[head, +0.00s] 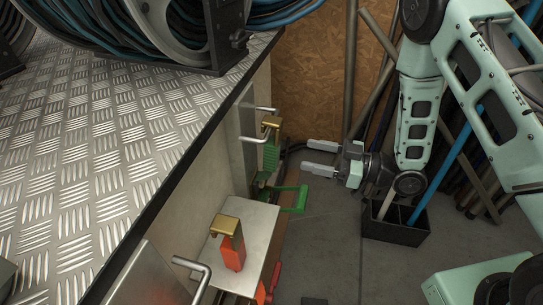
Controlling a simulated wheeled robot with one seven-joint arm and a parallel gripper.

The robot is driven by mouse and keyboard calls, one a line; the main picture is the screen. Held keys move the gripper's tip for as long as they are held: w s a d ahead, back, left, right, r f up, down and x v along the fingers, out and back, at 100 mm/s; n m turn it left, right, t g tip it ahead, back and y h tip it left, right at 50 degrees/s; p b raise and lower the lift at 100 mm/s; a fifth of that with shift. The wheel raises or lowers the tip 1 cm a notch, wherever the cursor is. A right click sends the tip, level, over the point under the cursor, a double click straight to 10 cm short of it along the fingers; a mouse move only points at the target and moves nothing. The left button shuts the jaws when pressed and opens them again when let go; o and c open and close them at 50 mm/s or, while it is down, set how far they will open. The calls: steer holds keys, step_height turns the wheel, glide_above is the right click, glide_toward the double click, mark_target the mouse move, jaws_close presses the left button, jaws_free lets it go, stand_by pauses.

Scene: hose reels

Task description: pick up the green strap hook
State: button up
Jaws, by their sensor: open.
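The green strap hook (269,156) is beside the cabinet's side in the head view, just right of the bench edge. Its ribbed green body sits below a brass-coloured top piece (271,123). A bright green bar (295,198) shows just below it; I cannot tell whether the two are joined. My gripper (305,156) is open, with its two pale fingers apart and pointing left toward the green strap hook. A visible gap separates the fingertips from it, and nothing is between them.
Metal handles (192,268) jut from the cabinet. Hose reels (160,30) stand on the tread-plate bench (110,120). A black bin (396,228) holds poles at right. Grey floor is open between.

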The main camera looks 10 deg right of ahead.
mark_target(264, 146)
steer(key=b+x, duration=0.2)
steer(key=x, duration=0.5)
steer(key=shift+w+a+f, duration=0.1)
steer(key=shift+w+a, duration=0.05)
steer(key=shift+a, duration=0.2)
steer(key=b+x, duration=0.1)
steer(key=x, duration=0.1)
steer(key=b+x, duration=0.1)
steer(key=x, duration=0.1)
steer(key=shift+w+a+f, duration=0.1)
steer(key=shift+f, duration=0.15)
steer(key=shift+w+a+r, duration=0.1)
steer(key=shift+w+a, duration=0.1)
steer(key=shift+a, duration=0.25)
steer(key=c, duration=1.2)
